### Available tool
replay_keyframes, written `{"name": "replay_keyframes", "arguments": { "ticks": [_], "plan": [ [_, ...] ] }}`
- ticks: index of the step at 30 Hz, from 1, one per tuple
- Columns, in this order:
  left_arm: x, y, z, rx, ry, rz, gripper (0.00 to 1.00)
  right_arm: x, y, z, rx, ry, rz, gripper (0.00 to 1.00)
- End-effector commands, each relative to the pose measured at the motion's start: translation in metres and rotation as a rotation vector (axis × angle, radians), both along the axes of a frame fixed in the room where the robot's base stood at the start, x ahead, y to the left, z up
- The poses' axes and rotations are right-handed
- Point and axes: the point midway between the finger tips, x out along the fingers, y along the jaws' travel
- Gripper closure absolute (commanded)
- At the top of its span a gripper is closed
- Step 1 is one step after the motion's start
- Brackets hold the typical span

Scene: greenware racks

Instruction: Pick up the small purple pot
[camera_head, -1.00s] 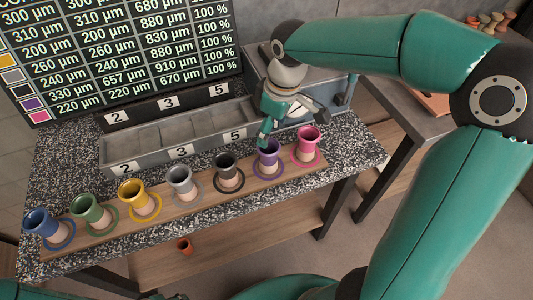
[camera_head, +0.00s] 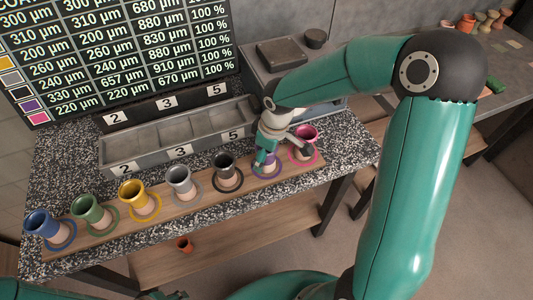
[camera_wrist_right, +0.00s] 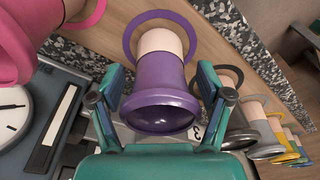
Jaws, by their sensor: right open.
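The small purple pot (camera_wrist_right: 160,88) has a flared purple upper part and a bare pinkish foot. It stands in a purple ring (camera_wrist_right: 128,40) on a wooden board. In the head view the pot (camera_head: 273,158) is largely hidden behind my right gripper (camera_head: 266,160). In the wrist view my right gripper (camera_wrist_right: 162,88) is open, with one finger on each side of the pot. Narrow gaps seem to show between the fingers and the pot, so I see no firm contact.
A pink pot (camera_head: 306,136) stands close on one side of the purple pot, a black pot (camera_head: 224,164) on the other. Grey, yellow, green and blue pots continue the row. A grey compartment tray (camera_head: 150,140) and a scale (camera_wrist_right: 18,118) are behind.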

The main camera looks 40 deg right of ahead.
Motion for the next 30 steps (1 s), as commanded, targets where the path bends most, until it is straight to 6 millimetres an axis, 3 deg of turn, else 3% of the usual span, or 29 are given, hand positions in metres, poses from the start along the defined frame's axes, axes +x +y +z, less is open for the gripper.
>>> {"name": "replay_keyframes", "arguments": {
  "ticks": [4, 16, 30],
  "plan": [
    [0.0, 0.0, 0.0, 0.0, 0.0, 0.0, 0.6, 0.0, 0.0, 0.0, 0.0, 0.0, 0.0, 0.22],
    [0.0, 0.0, 0.0, 0.0, 0.0, 0.0, 0.6, 0.0, 0.0, 0.001, 0.0, -0.001, 0.0, 0.89],
    [0.0, 0.0, 0.0, 0.0, 0.0, 0.0, 0.6, 0.001, -0.001, 0.011, -0.001, -0.005, -0.001, 0.9]
  ]
}}
